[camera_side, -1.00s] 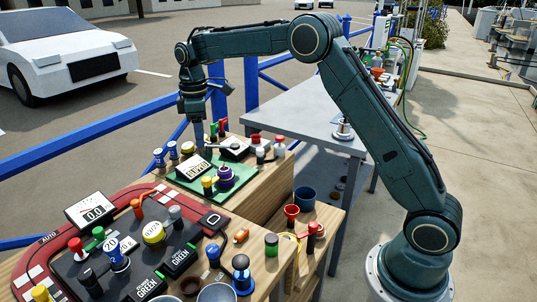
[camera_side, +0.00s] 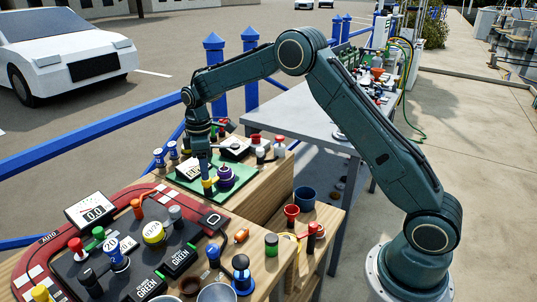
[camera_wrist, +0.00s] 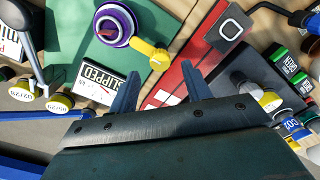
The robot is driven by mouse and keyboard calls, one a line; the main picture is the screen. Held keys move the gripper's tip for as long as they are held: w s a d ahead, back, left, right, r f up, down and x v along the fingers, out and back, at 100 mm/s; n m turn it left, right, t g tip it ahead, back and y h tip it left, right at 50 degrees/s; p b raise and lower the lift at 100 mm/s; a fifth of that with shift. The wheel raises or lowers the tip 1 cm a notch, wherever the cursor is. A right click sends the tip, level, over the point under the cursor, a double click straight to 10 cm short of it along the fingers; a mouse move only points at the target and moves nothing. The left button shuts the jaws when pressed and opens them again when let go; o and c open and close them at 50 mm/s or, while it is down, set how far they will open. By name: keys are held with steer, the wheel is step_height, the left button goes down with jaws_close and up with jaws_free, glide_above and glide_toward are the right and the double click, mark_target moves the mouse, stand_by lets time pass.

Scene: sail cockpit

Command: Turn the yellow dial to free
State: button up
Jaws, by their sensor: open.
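The yellow dial (camera_wrist: 158,58) is a small round knob with a short arm, on the green board (camera_wrist: 165,14) beside a purple dial (camera_wrist: 115,25). In the side view the yellow dial (camera_side: 207,187) is partly behind my gripper (camera_side: 205,174). In the wrist view my gripper (camera_wrist: 159,68) is open and empty, with one finger to each side of the knob. I cannot tell whether the fingers touch it. A display (camera_wrist: 97,84) next to it shows a word that looks like GRIPPED or SLIPPED.
The purple dial stands close beside the yellow one. Yellow-capped pieces (camera_wrist: 60,103) stand at the lower left of the wrist view. Red and blue cups (camera_side: 304,195) stand at right.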

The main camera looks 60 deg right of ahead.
steer(key=shift+f, duration=1.85)
steer(key=c, duration=1)
steer(key=shift+m, duration=0.4)
steer(key=m, duration=1.1)
steer(key=shift+r, duration=0.1)
steer(key=shift+w, duration=0.1)
